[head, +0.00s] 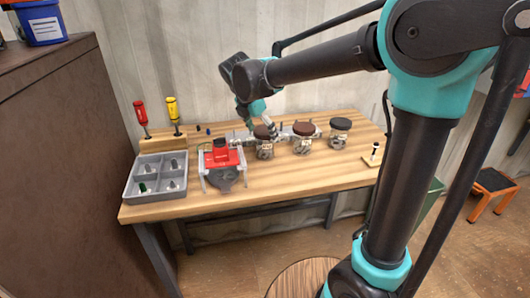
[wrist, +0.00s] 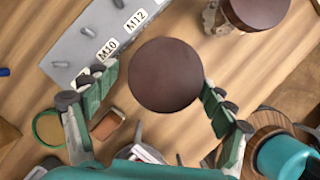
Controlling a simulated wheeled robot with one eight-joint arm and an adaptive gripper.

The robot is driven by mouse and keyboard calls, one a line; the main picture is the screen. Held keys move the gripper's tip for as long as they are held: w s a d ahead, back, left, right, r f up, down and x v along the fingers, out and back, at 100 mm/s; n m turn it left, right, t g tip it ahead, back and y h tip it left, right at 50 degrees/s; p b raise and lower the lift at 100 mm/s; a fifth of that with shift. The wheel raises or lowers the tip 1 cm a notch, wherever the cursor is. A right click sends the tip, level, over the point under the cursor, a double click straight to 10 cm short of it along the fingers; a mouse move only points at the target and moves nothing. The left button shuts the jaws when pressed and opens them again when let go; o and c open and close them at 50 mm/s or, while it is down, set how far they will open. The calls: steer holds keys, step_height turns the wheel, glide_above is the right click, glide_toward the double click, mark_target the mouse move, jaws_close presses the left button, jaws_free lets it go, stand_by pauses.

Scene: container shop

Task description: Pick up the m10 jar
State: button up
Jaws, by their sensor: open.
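Three lidded jars stand in a row on the wooden workbench in the head view: a left jar with a dark brown lid (head: 264,150), a middle jar with a reddish-brown lid (head: 303,129) and a right jar with a black lid (head: 340,137). My gripper (head: 268,125) is low over the left and middle jars. In the wrist view my open gripper (wrist: 158,82) has its fingers on either side of a round brown lid (wrist: 166,75), with gaps visible. The jar body is hidden under the lid. No label on a jar is readable, so I cannot tell which is m10.
A grey plate (wrist: 85,45) with M10 and M12 labels lies beside the lid. Another brown lid (wrist: 258,8) is at upper right. A red-and-grey device (head: 222,160), a grey divided tray (head: 156,178) and a screwdriver rack (head: 165,140) stand to the left.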

steer(key=shift+d+x, duration=0.2)
steer(key=shift+x, duration=2.9)
steer(key=shift+s, duration=0.15)
steer(key=c, duration=1.4)
steer(key=shift+r, duration=0.1)
steer(key=shift+c, duration=0.2)
